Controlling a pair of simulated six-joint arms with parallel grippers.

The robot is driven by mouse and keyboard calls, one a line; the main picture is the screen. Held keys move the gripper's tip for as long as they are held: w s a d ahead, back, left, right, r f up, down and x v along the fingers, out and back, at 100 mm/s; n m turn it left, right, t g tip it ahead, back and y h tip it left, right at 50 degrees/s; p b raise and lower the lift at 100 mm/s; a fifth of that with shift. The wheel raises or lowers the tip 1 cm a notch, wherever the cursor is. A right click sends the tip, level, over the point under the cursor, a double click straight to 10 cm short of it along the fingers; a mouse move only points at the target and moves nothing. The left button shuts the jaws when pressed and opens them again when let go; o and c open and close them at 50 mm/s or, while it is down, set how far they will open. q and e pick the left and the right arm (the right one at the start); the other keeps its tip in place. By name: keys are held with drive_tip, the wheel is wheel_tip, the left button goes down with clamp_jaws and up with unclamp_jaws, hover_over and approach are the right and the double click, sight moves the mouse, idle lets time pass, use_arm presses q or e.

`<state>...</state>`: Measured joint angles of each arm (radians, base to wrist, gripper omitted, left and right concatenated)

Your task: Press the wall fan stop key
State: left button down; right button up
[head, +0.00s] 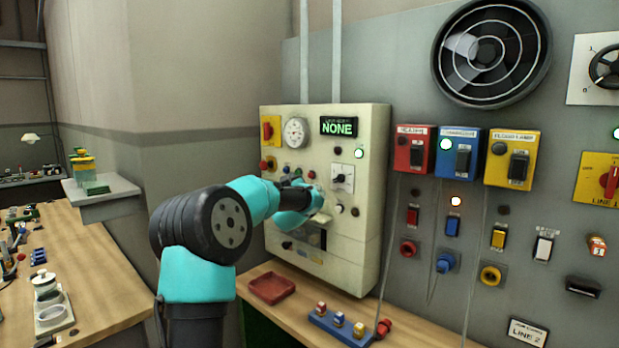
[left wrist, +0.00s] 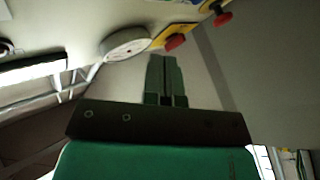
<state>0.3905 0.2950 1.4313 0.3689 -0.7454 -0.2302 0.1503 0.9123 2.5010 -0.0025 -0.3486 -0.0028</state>
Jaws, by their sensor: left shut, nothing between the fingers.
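A round black wall fan (head: 490,52) is mounted high on the grey wall at the right in the head view. A cream control panel (head: 365,225) holds a dial gauge (head: 295,131), a green display reading NONE (head: 339,126), and several small buttons and lamps. I cannot tell which key is the fan stop. My left gripper (left wrist: 166,78) is shut and empty, close to the panel face. In the head view its fingers are hidden by my arm. In the left wrist view the gauge (left wrist: 127,42) and a red knob (left wrist: 175,42) lie beyond the fingertips.
Red (head: 413,148), blue (head: 459,152) and yellow (head: 511,159) switch boxes sit right of the panel, with several coloured switches and knobs below. The wooden bench (head: 258,315) below carries a red tray (head: 271,288) and a blue block with knobs (head: 340,326).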

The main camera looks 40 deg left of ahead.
use_arm(q)
drive_tip(key=shift+w+a, duration=0.1)
drive_tip(key=shift+w, duration=2.2)
drive_tip(key=shift+w, duration=0.1)
drive_tip(key=shift+w, duration=0.3)
drive_tip(key=shift+w, duration=0.45)
idle(1.0)
drive_tip(key=shift+s, duration=0.85)
drive_tip(key=shift+s, duration=2.5)
drive_tip(key=shift+f, duration=0.1)
